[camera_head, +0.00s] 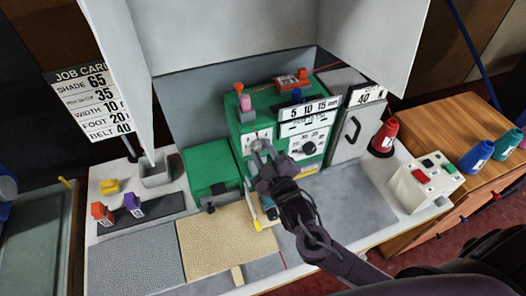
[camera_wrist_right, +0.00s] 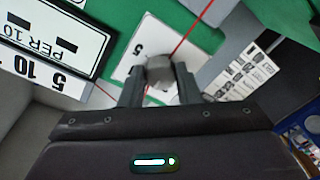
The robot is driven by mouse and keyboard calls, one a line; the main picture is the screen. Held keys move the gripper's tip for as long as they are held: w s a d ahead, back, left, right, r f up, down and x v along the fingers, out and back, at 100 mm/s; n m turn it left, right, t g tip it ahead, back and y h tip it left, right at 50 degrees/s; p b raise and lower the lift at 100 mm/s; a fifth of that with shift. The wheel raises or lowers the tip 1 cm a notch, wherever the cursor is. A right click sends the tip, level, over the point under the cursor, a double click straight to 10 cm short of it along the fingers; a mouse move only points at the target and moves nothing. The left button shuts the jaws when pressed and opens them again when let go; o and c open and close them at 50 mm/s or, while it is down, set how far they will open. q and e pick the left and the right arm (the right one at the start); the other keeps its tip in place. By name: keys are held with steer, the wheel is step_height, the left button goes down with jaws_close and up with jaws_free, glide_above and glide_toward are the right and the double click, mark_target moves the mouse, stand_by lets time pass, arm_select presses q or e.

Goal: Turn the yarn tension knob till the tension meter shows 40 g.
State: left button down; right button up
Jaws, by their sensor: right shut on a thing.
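My right gripper (camera_head: 263,155) reaches to the front of the green machine (camera_head: 232,122). In the right wrist view its two fingers (camera_wrist_right: 160,88) are shut on a grey knob (camera_wrist_right: 160,70), one finger on each side. The knob sits on a white plate (camera_wrist_right: 137,72) with a printed 5; the gripper hides much of the plate. In the head view the knob (camera_head: 259,144) shows just past the fingertips. A red yarn (camera_wrist_right: 196,28) runs close by the knob. I cannot make out a tension meter reading. My left gripper is not in view.
A black dial (camera_head: 309,148) is on the machine's front panel, right of my gripper. A grey cabinet (camera_head: 345,135) with a 40 label stands beside it. A red cone (camera_head: 385,136) and a button box (camera_head: 424,180) are further right. A beige rug piece (camera_head: 215,245) lies in front.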

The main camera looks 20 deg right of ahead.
steer(key=shift+m, duration=0.4)
steer(key=m, duration=0.4)
steer(key=shift+f, duration=0.15)
steer(key=m+b, duration=0.1)
steer(key=m, duration=0.4)
steer(key=shift+a+m, duration=0.15)
steer(key=shift+m, duration=0.15)
steer(key=m, duration=0.5)
steer(key=shift+m+t+h, duration=0.3)
steer(key=shift+a+m+h, duration=0.15)
steer(key=shift+m+h, duration=0.15)
steer(key=shift+m, duration=2)
steer(key=o, duration=1)
steer(key=shift+c, duration=0.2)
steer(key=shift+s, duration=0.1)
